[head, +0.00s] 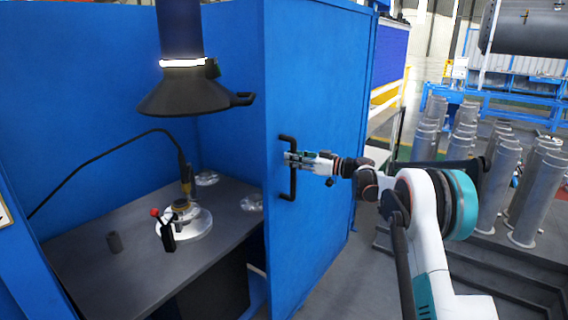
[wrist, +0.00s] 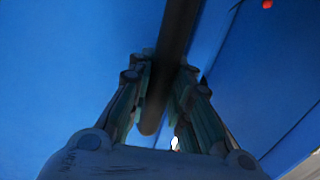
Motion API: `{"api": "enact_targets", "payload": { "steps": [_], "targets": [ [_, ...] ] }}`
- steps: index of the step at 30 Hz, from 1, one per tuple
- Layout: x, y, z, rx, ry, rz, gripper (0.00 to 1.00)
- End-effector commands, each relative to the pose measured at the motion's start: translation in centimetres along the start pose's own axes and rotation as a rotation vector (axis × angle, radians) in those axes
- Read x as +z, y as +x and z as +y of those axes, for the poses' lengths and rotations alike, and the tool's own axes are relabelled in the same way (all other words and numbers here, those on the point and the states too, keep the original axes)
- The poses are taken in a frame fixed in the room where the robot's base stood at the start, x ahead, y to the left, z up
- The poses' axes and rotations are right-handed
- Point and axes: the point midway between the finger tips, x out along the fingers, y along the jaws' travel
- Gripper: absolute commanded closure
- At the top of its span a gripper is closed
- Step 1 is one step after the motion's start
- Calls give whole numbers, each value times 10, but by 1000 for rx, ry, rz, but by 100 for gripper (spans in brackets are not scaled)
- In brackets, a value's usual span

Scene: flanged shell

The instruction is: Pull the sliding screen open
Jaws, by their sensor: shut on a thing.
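The sliding screen (head: 318,110) is a tall blue panel at the right side of a blue booth; its blue face also fills much of the wrist view (wrist: 65,60). A black vertical bar handle (head: 291,186) is fixed to it. My gripper (head: 291,157) reaches in from the right and is shut on the upper part of the handle's bar. In the wrist view the dark bar (wrist: 176,35) runs between the two fingers of my gripper (wrist: 165,75). The fingers hide part of the bar.
Several grey flanged pipes (head: 500,175) stand on the right, behind my arm.

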Motion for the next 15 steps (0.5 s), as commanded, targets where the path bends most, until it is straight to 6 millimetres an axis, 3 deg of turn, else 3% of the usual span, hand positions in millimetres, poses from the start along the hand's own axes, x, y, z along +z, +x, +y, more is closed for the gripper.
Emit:
{"api": "enact_targets", "payload": {
  "steps": [6,15],
  "targets": [
    [1,-4,16,2,0,-2,100],
    [1,-5,18,2,0,-2,100]
  ]
}}
